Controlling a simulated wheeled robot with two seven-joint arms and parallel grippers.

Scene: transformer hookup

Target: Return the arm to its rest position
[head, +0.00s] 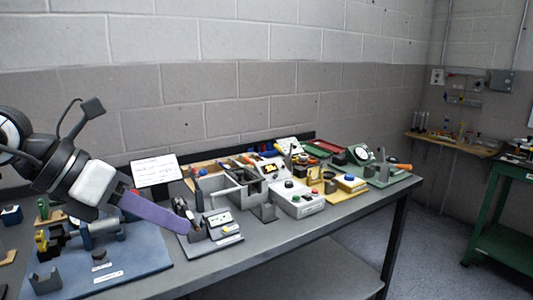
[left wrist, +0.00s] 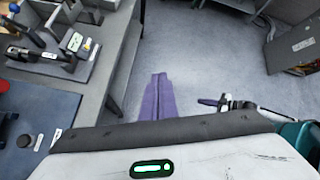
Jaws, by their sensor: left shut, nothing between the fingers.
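My left gripper (head: 188,230) comes in from the left in the head view. Its long purple fingers lie together, shut and empty, in front of the bench's small devices. In the left wrist view the fingers (left wrist: 159,80) point out over the grey floor, beside the bench edge, with nothing between them. My right gripper does not show clearly in either view.
The grey workbench (head: 345,223) carries a blue mat (head: 140,276), a white sign (head: 156,170), a grey open-topped box (head: 248,184) and several small devices. A green bench (head: 500,250) stands at the far right. Floor (head: 430,235) between them is clear.

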